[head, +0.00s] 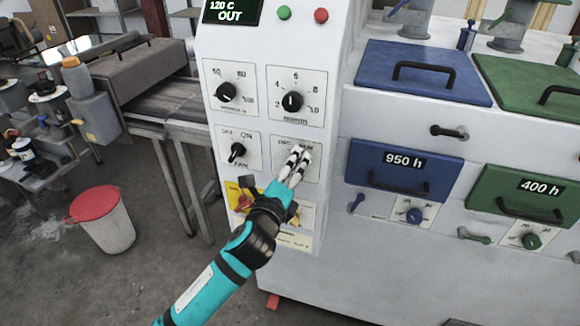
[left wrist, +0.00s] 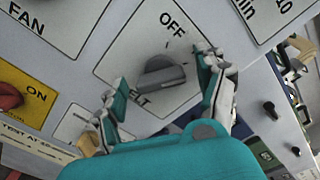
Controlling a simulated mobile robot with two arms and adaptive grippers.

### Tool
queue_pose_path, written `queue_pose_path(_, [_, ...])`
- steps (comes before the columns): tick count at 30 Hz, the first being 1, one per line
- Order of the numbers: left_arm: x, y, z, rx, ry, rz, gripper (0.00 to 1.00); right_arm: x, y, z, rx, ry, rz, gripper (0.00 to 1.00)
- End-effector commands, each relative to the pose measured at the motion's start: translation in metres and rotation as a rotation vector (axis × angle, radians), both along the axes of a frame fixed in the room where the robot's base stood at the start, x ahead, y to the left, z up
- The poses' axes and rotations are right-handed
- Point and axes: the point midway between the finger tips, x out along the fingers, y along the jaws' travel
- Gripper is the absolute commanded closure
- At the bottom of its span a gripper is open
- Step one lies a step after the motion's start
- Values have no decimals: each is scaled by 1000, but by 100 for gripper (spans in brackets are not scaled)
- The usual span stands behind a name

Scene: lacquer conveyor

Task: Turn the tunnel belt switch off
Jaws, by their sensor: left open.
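The belt switch is a dark grey knob (left wrist: 162,76) on a white plate (left wrist: 125,55). In the left wrist view "OFF" shows above it and part of "BELT" below. Its bar lies nearly sideways across the picture; I cannot tell which end is the pointer. My left gripper (left wrist: 158,78) is open, with one finger on either side of the knob and gaps visible between. In the head view the left gripper (head: 296,160) covers the knob and part of the switch plate (head: 313,173). My right gripper is not in view.
The fan switch (head: 237,152) is left of the belt plate, with two dials above. A red knob (left wrist: 10,96) on a yellow plate is close by. A lidded bin (head: 108,230) stands on the floor left.

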Motion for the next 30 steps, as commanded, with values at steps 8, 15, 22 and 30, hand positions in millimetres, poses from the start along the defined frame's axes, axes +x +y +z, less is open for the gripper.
queue_pose_path(8, [0, 0, 0, 0, 0, 0, 33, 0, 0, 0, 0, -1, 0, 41])
queue_pose_path(15, [0, 0, 0, 0, 0, 0, 64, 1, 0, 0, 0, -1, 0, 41])
queue_pose_path(22, [0, 0, 0, -1, 1, 1, 84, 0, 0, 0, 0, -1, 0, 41])
queue_pose_path(30, [0, 0, -1, -52, 19, 1, 84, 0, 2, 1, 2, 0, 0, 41])
